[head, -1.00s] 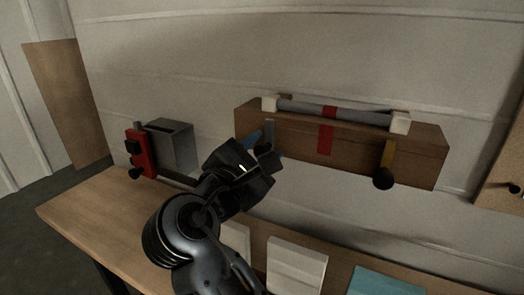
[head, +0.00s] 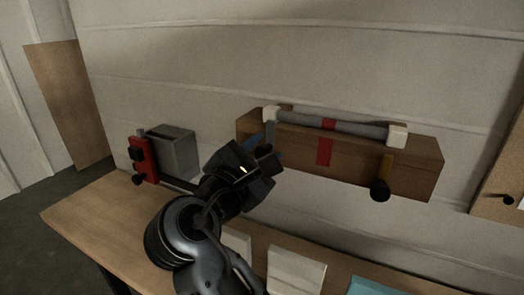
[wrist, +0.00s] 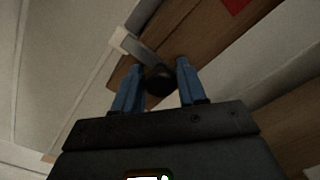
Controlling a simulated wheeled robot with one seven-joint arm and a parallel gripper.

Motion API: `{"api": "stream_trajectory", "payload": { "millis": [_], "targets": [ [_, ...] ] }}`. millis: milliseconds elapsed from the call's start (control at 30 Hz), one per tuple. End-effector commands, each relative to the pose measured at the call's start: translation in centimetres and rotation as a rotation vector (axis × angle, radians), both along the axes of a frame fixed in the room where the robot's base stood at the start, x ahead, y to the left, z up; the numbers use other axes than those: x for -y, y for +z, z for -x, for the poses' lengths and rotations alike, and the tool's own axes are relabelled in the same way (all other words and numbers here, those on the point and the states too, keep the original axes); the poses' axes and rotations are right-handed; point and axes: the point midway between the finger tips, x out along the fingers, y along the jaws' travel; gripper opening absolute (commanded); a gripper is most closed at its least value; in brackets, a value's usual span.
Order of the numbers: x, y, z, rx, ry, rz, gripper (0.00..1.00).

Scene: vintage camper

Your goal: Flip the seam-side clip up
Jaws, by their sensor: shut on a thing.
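A wooden box (head: 350,163) is fixed to the wall in the head view, with a grey roll (head: 350,124) along its top. A grey clip (head: 270,134) hangs down the front at its left end; its black knob (wrist: 158,79) shows in the wrist view. My gripper (head: 266,150) is at the left clip. Its blue fingers (wrist: 158,84) are shut on the grey clip's knob. In the head view the gripper hides that knob. I cannot tell a seam beside either clip.
White end brackets (head: 397,136) hold the roll. A grey box with a red bracket (head: 145,159) is on the wall at left. A wooden counter (head: 100,215) runs below, with white panels (head: 296,268).

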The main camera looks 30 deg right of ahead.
Motion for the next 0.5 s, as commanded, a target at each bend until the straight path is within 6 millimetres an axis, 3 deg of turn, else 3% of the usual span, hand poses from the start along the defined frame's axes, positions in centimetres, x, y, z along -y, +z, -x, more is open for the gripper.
{"api": "stream_trajectory", "payload": {
  "millis": [33,100,500],
  "targets": [
    [0.28,1.38,0.14,0.007,-0.008,-0.002,0.00],
    [0.28,1.91,0.14,0.007,-0.008,-0.002,0.00],
    [0.29,2.26,0.16,0.014,-0.008,-0.001,0.00]
  ]
}}
